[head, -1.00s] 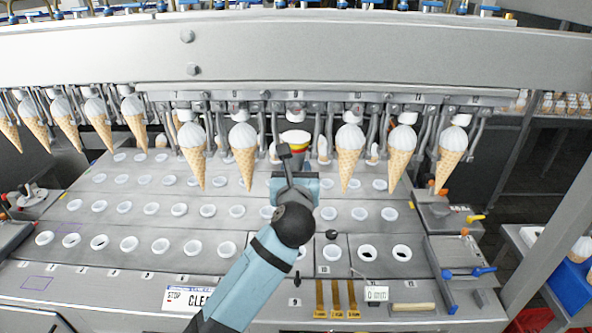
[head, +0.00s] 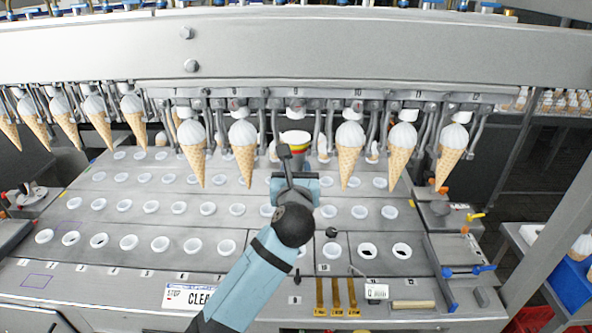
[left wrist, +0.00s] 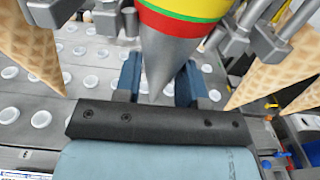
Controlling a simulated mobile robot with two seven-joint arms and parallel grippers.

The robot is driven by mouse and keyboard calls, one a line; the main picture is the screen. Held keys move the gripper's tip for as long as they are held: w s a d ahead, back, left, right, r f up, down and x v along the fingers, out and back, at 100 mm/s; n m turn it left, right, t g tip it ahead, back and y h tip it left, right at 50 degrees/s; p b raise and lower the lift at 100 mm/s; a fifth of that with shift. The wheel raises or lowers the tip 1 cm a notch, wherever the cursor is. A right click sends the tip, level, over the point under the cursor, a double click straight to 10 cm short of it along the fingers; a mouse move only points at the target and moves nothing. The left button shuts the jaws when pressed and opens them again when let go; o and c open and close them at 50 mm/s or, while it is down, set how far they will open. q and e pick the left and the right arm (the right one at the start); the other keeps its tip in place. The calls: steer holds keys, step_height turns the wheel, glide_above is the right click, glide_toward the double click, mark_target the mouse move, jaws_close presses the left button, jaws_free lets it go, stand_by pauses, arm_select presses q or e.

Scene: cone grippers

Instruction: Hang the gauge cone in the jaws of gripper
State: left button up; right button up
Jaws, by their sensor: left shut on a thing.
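The gauge cone (head: 295,139) is a grey cone with red, yellow and green bands near its top. It is upright, point down, among the hanging wafer cones. My left gripper (head: 294,172) is shut on it from the front. The left wrist view shows the gauge cone (left wrist: 178,45) between my blue fingers (left wrist: 160,80); its rim is cut off there. The machine gripper (head: 296,108) hangs from the rail directly above the gauge cone, with an arm on each side. Whether its jaws touch the cone I cannot tell. My right gripper is not in view.
White-topped wafer cones hang close on both sides, the nearest at left (head: 244,150) and right (head: 349,152). Below is a grey deck (head: 110,225) with rows of white-rimmed holes. Brass pieces (head: 336,297) and a small tag (head: 377,291) lie along the front edge.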

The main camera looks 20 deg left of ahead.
arm_select(q)
steer(key=shift+f, duration=0.15)
steer(key=o, duration=1.2)
steer(key=shift+s, duration=0.1)
steer(key=v, duration=0.9)
steer(key=shift+p, duration=0.45)
stand_by(0.4)
